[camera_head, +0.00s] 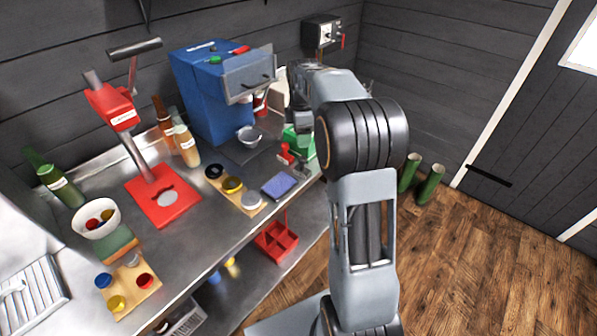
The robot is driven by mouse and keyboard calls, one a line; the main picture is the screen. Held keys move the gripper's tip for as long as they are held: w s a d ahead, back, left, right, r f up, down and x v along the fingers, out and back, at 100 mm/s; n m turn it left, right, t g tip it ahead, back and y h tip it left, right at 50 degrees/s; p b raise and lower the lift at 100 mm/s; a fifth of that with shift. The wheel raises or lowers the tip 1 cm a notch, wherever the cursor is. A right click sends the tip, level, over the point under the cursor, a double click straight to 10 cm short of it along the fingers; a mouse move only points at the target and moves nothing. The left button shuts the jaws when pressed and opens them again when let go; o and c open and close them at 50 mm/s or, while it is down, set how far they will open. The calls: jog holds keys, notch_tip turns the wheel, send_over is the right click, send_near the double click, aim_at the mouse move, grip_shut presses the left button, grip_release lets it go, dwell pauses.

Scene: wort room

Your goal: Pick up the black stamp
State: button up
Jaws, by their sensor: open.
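I cannot make out the black stamp for certain. A small red item (285,153) stands near the bench's right edge, with dark grey parts beside it that are too small to name. A blue-violet pad (280,185) lies just in front of it. My arm reaches up and over towards the bench, and my gripper (301,124) is at its far end, above the bench's right side by a green box (297,139). The gripper is open, small and partly hidden by my arm. I see nothing held in it.
A wooden board with a black disc (214,171) and other round pieces lies left of the pad. A blue machine (217,90) and red press (163,200) stand behind. Bottles and a white bowl (96,219) fill the left. A red crate (275,241) sits below.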

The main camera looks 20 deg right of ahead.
aim_at(303, 158)
notch_tip(303, 158, down, 6)
jog(key=shift+r, duration=0.1)
jog(key=shift+s+f+p, duration=0.15)
jog(key=shift+f+p, duration=0.15)
jog(key=shift+f, duration=1.1)
jog(key=shift+s+f+p, duration=0.15)
jog(key=shift+f+p, duration=0.1)
jog(key=shift+f, duration=1.1)
jog(key=c, duration=1)
